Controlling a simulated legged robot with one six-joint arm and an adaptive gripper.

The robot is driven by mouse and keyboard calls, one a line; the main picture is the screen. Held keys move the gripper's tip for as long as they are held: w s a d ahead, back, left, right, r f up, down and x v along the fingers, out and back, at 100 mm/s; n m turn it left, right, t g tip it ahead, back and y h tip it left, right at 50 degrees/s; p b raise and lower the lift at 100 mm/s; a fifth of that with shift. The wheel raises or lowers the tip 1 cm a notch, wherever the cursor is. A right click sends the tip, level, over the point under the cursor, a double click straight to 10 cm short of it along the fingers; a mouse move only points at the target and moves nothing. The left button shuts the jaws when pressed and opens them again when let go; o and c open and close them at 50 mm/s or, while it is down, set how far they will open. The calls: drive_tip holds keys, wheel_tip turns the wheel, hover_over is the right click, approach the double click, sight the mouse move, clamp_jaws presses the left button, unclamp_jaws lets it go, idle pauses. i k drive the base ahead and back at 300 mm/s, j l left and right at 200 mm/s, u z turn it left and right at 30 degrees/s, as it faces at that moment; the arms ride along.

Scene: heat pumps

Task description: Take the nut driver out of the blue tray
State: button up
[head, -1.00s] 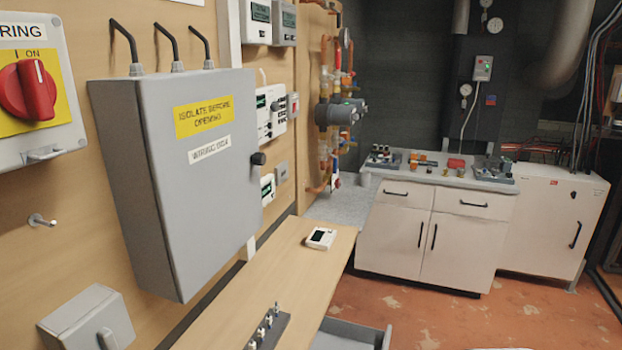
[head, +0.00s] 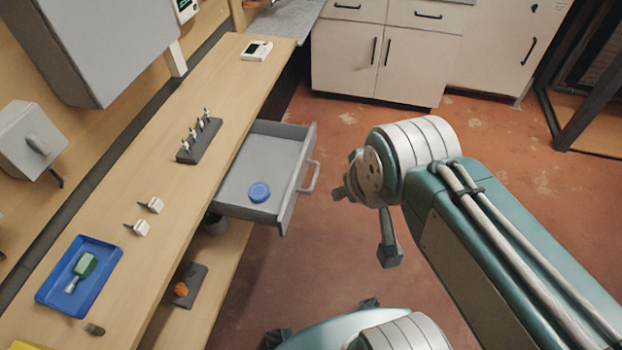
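The nut driver (head: 84,266) has a green handle and a pale metal shaft. It lies in the shallow blue tray (head: 50,293), handle toward the upper right and shaft toward the lower left. The tray sits on the wooden bench at the lower left of the head view. My gripper (head: 368,222) is right of the bench, over the red floor, far from the tray. Its dark fingers look spread apart and empty, though one is seen partly end-on.
The wooden bench (head: 165,185) bears two small white parts (head: 147,216), a dark rack (head: 203,138) of small pegs and a white handheld device (head: 257,50). An open grey drawer (head: 245,203) juts out below, holding a blue round item (head: 259,192). A grey box (head: 95,45) overhangs the bench.

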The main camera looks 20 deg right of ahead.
sight(87, 262)
drive_tip(key=u, duration=1.9)
drive_tip(key=i+l+u, duration=0.1)
drive_tip(key=u, duration=0.3)
drive_tip(key=i+l+u, duration=0.1)
drive_tip(key=u, duration=0.25)
drive_tip(key=i+l+u, duration=0.2)
drive_tip(key=u, duration=0.2)
